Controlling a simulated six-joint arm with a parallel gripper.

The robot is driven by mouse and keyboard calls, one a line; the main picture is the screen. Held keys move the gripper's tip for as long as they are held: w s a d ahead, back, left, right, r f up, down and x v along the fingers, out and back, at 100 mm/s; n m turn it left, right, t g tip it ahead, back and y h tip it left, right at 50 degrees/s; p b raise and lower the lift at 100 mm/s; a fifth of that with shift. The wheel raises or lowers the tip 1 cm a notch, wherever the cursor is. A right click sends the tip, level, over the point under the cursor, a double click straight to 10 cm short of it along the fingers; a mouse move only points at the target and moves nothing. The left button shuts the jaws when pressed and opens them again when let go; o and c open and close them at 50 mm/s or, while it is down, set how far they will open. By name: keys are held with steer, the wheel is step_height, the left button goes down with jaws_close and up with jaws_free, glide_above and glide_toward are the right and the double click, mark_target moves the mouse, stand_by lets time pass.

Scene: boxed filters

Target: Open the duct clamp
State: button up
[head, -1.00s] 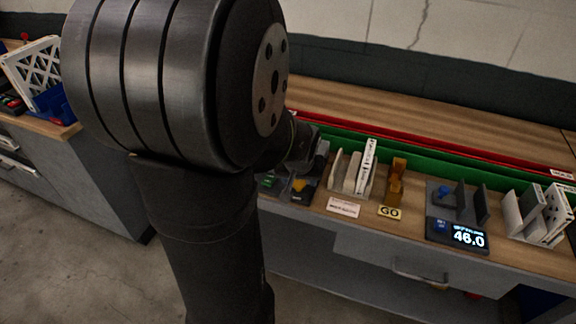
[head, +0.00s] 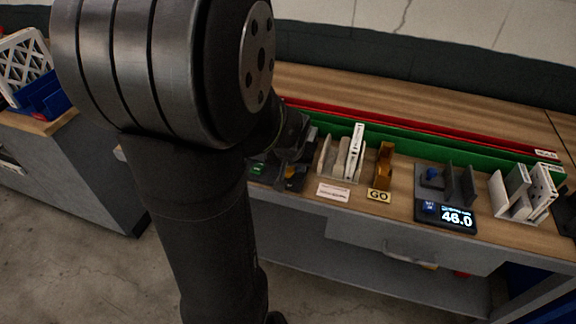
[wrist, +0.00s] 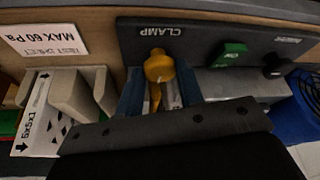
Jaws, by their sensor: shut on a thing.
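The duct clamp is a dark panel (wrist: 205,45) lettered CLAMP in the wrist view. Its yellow lever (wrist: 158,67) stands at the centre, and a small yellow part of it shows in the head view (head: 291,173). My gripper (wrist: 159,88) is at the lever and shut on it; the bluish side pieces flank the lever's lower part. The exact finger contact is hard to make out. In the head view my gripper (head: 288,150) is dark and mostly hidden behind my arm.
A green button (wrist: 229,54) and a black knob (wrist: 277,66) sit right of the lever. A filter rack (head: 341,157), a GO block (head: 383,168) and a display reading 46.0 (head: 446,215) stand along the bench. A blue round thing (wrist: 296,110) is at the wrist view's right.

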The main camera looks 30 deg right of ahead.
steer(key=shift+n, duration=0.3)
steer(key=o, duration=1)
steer(key=shift+c, duration=0.2)
steer(key=v, duration=1.7)
steer(key=shift+s+r, duration=0.15)
steer(key=shift+s, duration=0.05)
steer(key=shift+d, duration=0.1)
steer(key=x, duration=1.7)
steer(key=shift+w, duration=0.2)
